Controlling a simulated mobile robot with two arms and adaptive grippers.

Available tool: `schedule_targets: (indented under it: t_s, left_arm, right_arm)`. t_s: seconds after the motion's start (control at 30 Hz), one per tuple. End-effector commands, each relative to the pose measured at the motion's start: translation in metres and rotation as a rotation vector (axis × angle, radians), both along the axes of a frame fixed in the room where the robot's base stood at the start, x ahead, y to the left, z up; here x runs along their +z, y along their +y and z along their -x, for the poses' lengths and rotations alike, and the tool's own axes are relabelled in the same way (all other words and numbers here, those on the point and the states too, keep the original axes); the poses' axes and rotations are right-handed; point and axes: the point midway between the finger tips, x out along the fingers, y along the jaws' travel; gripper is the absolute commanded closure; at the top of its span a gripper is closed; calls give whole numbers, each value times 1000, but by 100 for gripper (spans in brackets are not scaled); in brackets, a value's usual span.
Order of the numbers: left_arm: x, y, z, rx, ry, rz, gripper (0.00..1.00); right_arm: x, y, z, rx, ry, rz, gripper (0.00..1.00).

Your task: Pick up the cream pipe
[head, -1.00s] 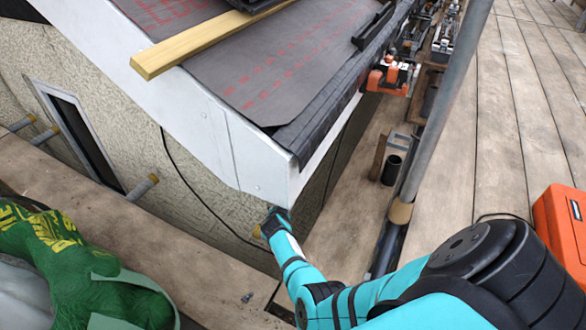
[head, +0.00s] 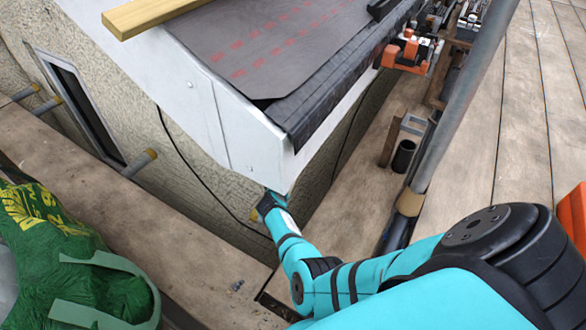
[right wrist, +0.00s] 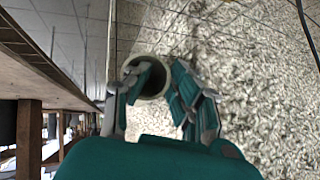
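The cream pipe (right wrist: 163,88) shows in the right wrist view as a round open end with a pale rim and dark inside, against the pebbled wall. My right gripper (right wrist: 160,92) has its fingers spread on either side of the rim. The left finger overlaps the opening; I cannot tell whether it is inside or in front of it. The right finger stands just beside the rim, and no firm grip shows. My left gripper is out of view.
The white fascia (head: 240,140) overhangs the wall just above my right gripper. A grey scaffold pole (head: 455,110) and a black cylinder (head: 403,156) stand to the right. A green bag (head: 70,270) lies at lower left. The plank deck (head: 515,110) at right is largely clear.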

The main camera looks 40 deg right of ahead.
Motion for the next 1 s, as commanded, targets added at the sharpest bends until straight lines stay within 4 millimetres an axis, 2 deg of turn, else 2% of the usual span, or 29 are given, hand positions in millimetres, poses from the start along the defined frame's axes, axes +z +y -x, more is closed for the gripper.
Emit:
schedule_targets:
  t_s: [0.03, 0.17, 0.2, 0.77, 1.0]
  left_arm:
    - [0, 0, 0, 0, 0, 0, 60]
    - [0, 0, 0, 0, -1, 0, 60]
    - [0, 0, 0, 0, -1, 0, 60]
    - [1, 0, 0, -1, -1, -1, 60]
    - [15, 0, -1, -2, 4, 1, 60]
  right_arm:
    - [0, 0, 0, 0, 0, 0, 82]
    - [0, 0, 0, -1, 1, 0, 99]
    - [0, 0, 1, 0, 1, -1, 100]
    - [-3, 0, 3, -2, 6, -4, 100]
    - [9, -3, 13, -4, 8, -6, 100]
